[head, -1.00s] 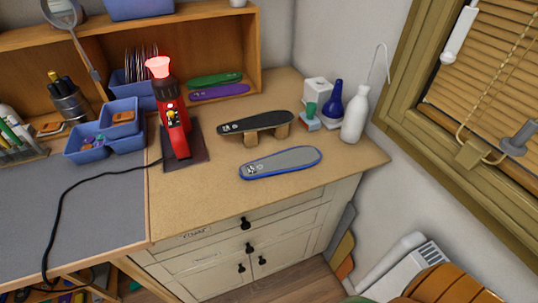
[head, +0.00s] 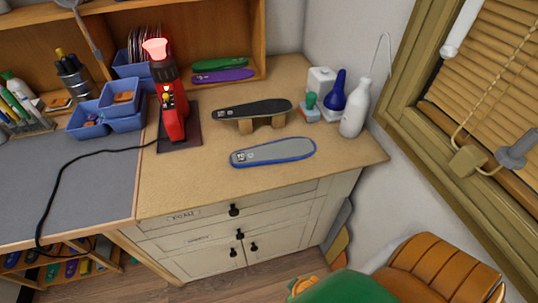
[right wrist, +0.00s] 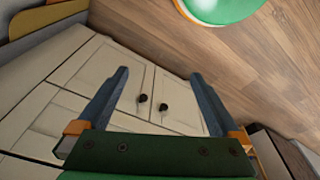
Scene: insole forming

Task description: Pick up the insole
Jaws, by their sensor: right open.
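A grey insole with a blue rim (head: 273,151) lies flat on the wooden countertop near its front edge. A dark insole (head: 250,109) rests behind it on small wooden blocks (head: 262,123). A green insole (head: 220,64) and a purple insole (head: 222,76) lie in the shelf at the back. My right gripper (right wrist: 160,74) is open and empty in the right wrist view, its two fingers pointing toward the cabinet front. No insole shows in that view. My left gripper is not in view.
A red tool with a glowing top (head: 170,100) stands left of the insoles, with a black cable. A white bottle (head: 355,110) and a blue bottle (head: 335,92) stand at the right. The cabinet (head: 200,235) has drawers and doors below. An orange-brown chair (head: 440,268) stands at lower right.

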